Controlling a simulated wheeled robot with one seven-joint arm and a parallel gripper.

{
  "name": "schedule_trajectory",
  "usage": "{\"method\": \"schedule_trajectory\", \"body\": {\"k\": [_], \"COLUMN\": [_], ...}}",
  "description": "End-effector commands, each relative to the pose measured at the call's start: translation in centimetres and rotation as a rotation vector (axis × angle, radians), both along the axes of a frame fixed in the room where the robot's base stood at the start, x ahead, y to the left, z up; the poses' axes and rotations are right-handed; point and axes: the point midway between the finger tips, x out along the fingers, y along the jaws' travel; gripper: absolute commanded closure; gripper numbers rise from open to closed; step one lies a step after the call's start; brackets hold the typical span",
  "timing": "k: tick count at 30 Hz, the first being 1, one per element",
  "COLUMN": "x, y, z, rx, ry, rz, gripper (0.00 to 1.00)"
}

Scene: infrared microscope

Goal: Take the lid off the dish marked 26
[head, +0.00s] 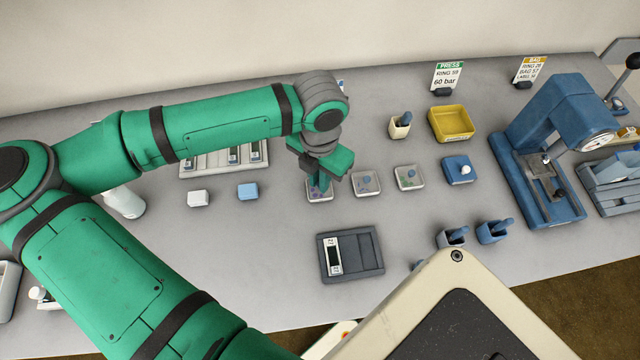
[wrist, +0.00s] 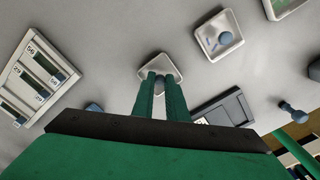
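Three small pale square dishes stand in a row on the grey bench: a left dish (head: 320,198), a middle dish (head: 366,190) and a right dish (head: 409,184). The middle and right ones each show a lid with a blue knob. No number is legible on any of them. My gripper (head: 319,188) points down at the left dish, its fingertips at the lid's centre. In the wrist view, the fingers (wrist: 161,80) cover the middle of that dish (wrist: 153,63).
A dark grey balance-like block (head: 366,262) lies in front. A slide tray (head: 200,166), a white block (head: 198,198) and a blue block (head: 248,191) are to the left. A yellow bin (head: 452,122), a blue box (head: 459,169) and a blue press (head: 545,150) are to the right.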

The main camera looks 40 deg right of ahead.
Motion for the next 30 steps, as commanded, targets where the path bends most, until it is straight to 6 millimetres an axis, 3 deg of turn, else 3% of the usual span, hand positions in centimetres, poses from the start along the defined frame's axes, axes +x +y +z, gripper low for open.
{"method": "schedule_trajectory", "body": {"k": [17, 23, 30], "x": [0.0, -0.2, -1.2], "y": [0.0, -0.2, 3.1], "z": [0.9, 3.4, 8.2], "rx": [-0.002, -0.001, -0.001], "ry": [0.000, -0.002, -0.004], "rz": [0.001, -0.008, -0.019], "gripper": [1.00, 1.00, 1.00]}}
